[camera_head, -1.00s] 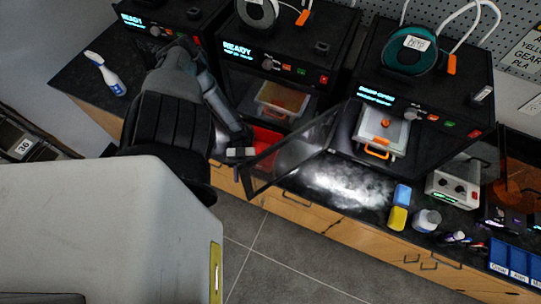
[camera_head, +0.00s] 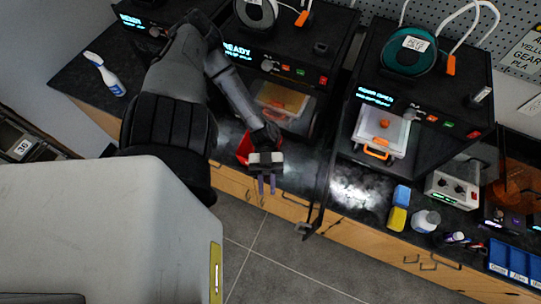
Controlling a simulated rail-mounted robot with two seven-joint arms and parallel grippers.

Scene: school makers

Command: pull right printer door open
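The right printer (camera_head: 415,85) is black, with a lit display and a green spool on top. Its door (camera_head: 322,190) stands wide open, seen almost edge-on, jutting over the bench's front edge with a small handle (camera_head: 303,228) at its lower end. Inside the printer is a light bed (camera_head: 382,135) with an orange handle and a small orange part. My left gripper (camera_head: 267,187) is left of the door, apart from it, in front of the middle printer. Its two fingers show a narrow gap with nothing between them. My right gripper is not in view.
The middle printer (camera_head: 285,55) stands behind my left arm, with a red object (camera_head: 245,148) near the gripper. Blue and yellow blocks (camera_head: 397,218), a bottle (camera_head: 426,220) and a control box (camera_head: 452,188) sit right of the door.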

